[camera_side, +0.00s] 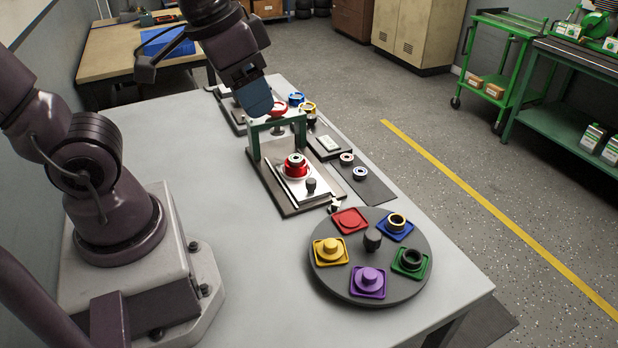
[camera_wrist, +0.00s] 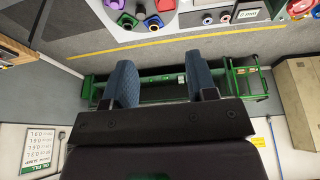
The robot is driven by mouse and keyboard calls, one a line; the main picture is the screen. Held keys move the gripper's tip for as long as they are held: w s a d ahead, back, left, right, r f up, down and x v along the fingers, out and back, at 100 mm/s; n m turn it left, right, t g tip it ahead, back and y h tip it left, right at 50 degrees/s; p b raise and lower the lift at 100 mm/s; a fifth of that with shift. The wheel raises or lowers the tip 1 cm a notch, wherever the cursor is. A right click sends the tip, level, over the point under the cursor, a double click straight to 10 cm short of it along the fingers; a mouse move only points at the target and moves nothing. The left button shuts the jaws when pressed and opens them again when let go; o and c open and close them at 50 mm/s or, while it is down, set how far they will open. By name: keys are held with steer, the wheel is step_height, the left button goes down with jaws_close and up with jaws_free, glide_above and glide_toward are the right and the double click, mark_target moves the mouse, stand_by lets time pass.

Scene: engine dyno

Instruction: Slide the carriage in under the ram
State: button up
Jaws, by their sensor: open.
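The press has a green frame (camera_side: 254,144) with a red-topped ram (camera_side: 278,108) over a dark base plate. The light carriage (camera_side: 316,196) sits on the base plate in front of the frame, on the turntable side, clear of the ram. It bears a red ringed part (camera_side: 296,168) and a small dark knob (camera_side: 311,185) at its near end. My gripper (camera_side: 257,108) is above and just left of the frame, in the air. In the wrist view its blue fingers (camera_wrist: 160,68) are apart with nothing between them. The wrist view does not show the carriage clearly.
A round dark turntable (camera_side: 330,281) with several coloured holders stands near the table's front corner. A dark strip (camera_side: 376,192) with two rings (camera_side: 359,173) lies right of the press. More fixtures stand behind the frame. The table's left middle is clear.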

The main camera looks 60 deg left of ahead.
steer(key=w+a+f+n+g, duration=0.2)
steer(key=w+f+n+g, duration=0.3)
steer(key=w, duration=0.3)
steer(key=n+g+y, duration=0.2)
steer(key=n+y, duration=0.1)
steer(key=n, duration=1.9)
glide_toward(311, 180)
steer(key=x, duration=0.9)
steer(key=shift+f, duration=0.15)
jaws_close()
steer(key=shift+y, duration=0.3)
steer(key=a, duration=1.2)
steer(key=shift+a, duration=0.3)
